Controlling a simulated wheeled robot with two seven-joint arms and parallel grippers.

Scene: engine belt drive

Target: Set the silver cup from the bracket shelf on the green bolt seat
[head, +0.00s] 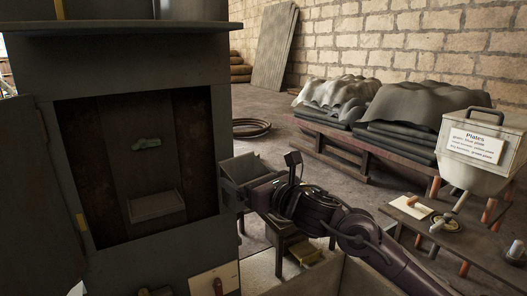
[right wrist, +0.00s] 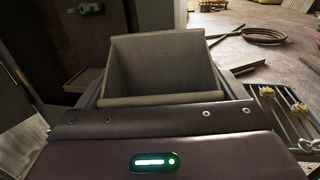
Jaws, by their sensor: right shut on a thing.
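The silver cup, a grey square open-topped box (head: 243,168), is at the end of my right arm, just outside the cabinet opening. In the right wrist view the cup (right wrist: 160,68) is upright and looks empty. My right gripper (head: 232,192) is shut on it, with its fingers mostly hidden by the cup. The green bolt seat (head: 147,143) is on the back panel inside the dark cabinet, left of the cup and apart from it. It also shows in the right wrist view (right wrist: 86,8). My left gripper is not in view. I cannot make out the bracket shelf for certain.
The cabinet's open door (head: 35,190) stands at the left. A grey tray-like ledge (head: 156,206) sits below the green seat. A small table (head: 292,240) is below my right arm. A hopper signed "Plates" (head: 480,150) stands at the right by a low bench (head: 465,240).

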